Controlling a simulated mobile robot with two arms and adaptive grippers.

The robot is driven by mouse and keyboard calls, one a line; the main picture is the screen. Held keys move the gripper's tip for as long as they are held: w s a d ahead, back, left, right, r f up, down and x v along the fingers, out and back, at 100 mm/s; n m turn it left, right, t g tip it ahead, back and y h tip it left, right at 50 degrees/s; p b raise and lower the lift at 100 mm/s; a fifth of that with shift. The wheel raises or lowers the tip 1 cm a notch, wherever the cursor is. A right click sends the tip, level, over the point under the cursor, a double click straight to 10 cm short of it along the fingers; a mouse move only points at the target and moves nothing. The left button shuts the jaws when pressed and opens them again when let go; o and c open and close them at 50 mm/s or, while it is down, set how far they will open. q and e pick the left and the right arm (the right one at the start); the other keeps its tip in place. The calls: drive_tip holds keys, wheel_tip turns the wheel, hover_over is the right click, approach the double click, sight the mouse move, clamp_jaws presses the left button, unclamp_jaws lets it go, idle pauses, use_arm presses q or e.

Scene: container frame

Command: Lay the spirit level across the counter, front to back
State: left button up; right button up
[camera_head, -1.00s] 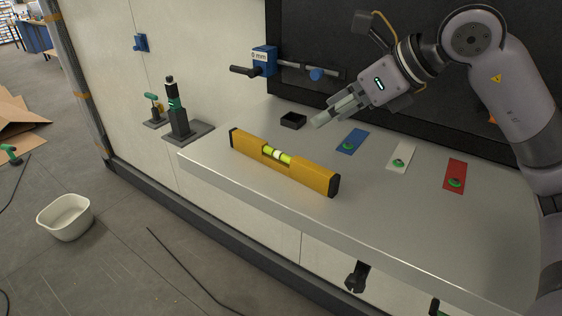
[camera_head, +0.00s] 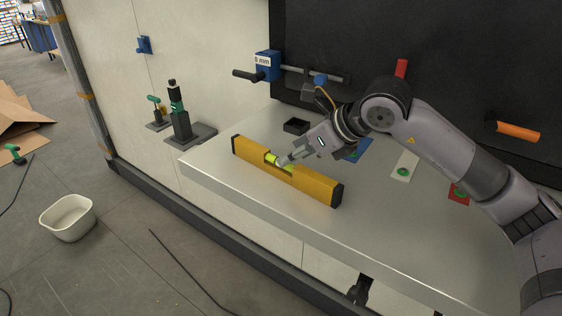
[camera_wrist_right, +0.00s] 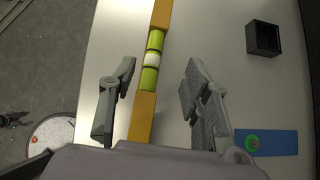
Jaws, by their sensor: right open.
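The yellow spirit level (camera_head: 315,186) with black end caps and a green vial lies on the grey counter (camera_head: 400,225), near its front edge. It runs lengthwise, roughly along that front edge. My right gripper (camera_head: 284,160) is open, with its fingertips at the level's middle, by the vial. In the right wrist view, the level (camera_wrist_right: 141,118) passes between the two spread fingers (camera_wrist_right: 160,78), nearer the left one, and is not clamped. My left gripper is not in view.
A small black open box (camera_head: 296,126) sits behind the level. A dark panel (camera_head: 440,60) rises behind the counter. The counter's front right is clear.

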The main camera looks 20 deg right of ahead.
drive_tip(key=p+x, duration=0.2)
drive_tip(key=x, duration=0.1)
drive_tip(key=p+x, duration=0.1)
drive_tip(key=shift+s+a+f, duration=0.2)
drive_tip(key=shift+a+f, duration=0.1)
drive_tip(key=shift+a, duration=0.15)
drive_tip(key=shift+w+a+f, duration=0.1)
drive_tip(key=shift+w+f, duration=0.15)
drive_tip(key=shift+f, duration=0.05)
drive_tip(key=shift+c, duration=0.3)
drive_tip(key=shift+s, duration=0.1)
drive_tip(key=shift+c, duration=0.6)
clamp_jaws()
drive_tip(key=shift+r, duration=0.1)
